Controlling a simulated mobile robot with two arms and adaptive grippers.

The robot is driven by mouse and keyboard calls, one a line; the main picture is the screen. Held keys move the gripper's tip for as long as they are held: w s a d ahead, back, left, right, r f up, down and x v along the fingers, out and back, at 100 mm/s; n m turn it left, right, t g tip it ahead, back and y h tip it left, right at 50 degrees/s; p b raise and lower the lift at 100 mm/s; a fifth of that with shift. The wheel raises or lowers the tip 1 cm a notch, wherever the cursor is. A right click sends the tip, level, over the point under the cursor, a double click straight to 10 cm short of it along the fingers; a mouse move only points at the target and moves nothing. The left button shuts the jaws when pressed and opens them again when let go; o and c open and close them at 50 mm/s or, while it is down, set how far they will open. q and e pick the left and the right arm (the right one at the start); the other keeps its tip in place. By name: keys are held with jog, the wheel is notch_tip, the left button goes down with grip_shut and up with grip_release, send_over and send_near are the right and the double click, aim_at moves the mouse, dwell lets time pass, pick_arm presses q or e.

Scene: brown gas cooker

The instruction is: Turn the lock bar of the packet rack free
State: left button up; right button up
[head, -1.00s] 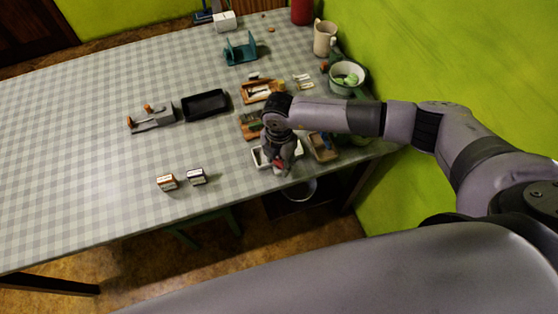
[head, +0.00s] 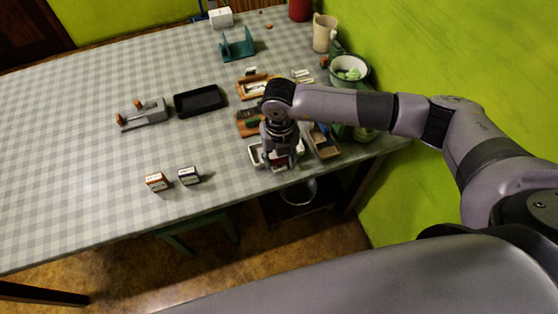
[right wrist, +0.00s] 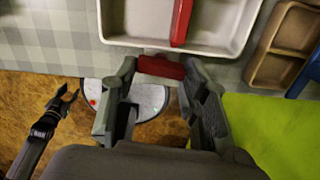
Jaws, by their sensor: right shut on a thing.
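My right gripper (right wrist: 160,85) is shut on a short red piece (right wrist: 160,67) at the near edge of a white tray (right wrist: 115,42). A red bar (right wrist: 181,20) crosses that tray; I cannot tell whether it joins the held piece. In the head view my right gripper (head: 282,160) hides part of the white tray (head: 257,158). A grey rack-like block (head: 145,113) with orange knobs stands at the left, and a teal upright holder (head: 237,46) at the back. I cannot tell which is the packet rack. My left gripper (right wrist: 66,93) shows at the left of the wrist view, apparently open and empty.
A black tray (head: 200,101) lies mid-table. Two small boxes, one orange (head: 157,181) and one dark (head: 188,175), stand near the front edge. A brown tray (head: 324,142) is right of the white one.

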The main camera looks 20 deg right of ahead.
aim_at(280, 161)
jog(key=shift+n+b, duration=0.4)
jog(key=shift+n, duration=0.1)
jog(key=o, duration=1.1)
jog(key=shift+o, duration=0.2)
notch_tip(280, 161, up, 12)
dwell(0.4)
